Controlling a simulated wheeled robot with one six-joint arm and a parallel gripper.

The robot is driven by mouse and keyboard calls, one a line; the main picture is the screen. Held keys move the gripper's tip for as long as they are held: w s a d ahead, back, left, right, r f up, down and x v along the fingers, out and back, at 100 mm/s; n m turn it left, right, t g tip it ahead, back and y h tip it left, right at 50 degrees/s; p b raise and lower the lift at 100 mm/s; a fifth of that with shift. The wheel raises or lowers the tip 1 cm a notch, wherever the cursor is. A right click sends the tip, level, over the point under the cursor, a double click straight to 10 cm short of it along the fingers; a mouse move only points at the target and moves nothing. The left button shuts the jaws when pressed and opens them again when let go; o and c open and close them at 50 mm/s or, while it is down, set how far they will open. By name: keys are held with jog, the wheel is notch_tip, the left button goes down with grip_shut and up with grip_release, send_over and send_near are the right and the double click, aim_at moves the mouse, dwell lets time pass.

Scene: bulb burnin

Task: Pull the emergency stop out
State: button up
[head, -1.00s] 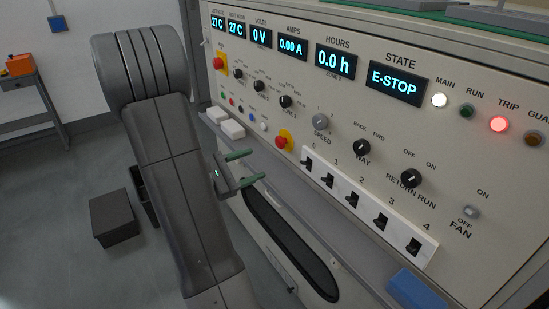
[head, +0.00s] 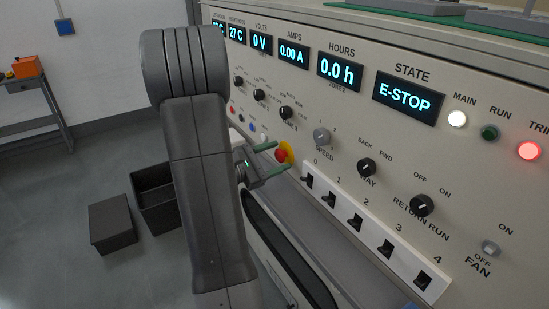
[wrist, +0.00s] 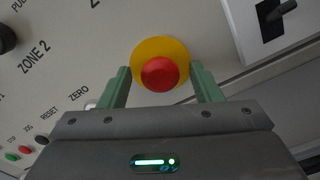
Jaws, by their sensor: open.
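The emergency stop is a red mushroom button on a yellow round plate, low on the panel. It shows in the head view (head: 282,155) and in the wrist view (wrist: 165,74). My gripper (head: 275,158) is open, its green fingers pointing at the panel. In the wrist view my gripper (wrist: 163,88) has one finger on each side of the red button, with gaps between. I cannot tell how deep the fingertips reach around it. The state display (head: 407,98) reads E-STOP.
A white strip of black switches (head: 357,218) runs right of the button. Knobs (head: 366,167) sit above it. A ledge (head: 300,205) runs below the panel. Black bins (head: 112,222) stand on the floor at left. The red trip lamp (head: 529,151) is lit.

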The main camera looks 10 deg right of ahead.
jog(key=shift+c, duration=0.5)
grip_shut()
jog(key=shift+s+a, duration=0.2)
jog(key=shift+a, duration=0.35)
jog(key=shift+f, duration=0.1)
jog(key=shift+o, duration=0.5)
grip_release()
jog(key=shift+a, duration=0.1)
jog(key=p+v, duration=0.1)
jog(key=v, duration=1.2)
jog(key=shift+s+a, duration=0.15)
jog(key=shift+a, duration=0.2)
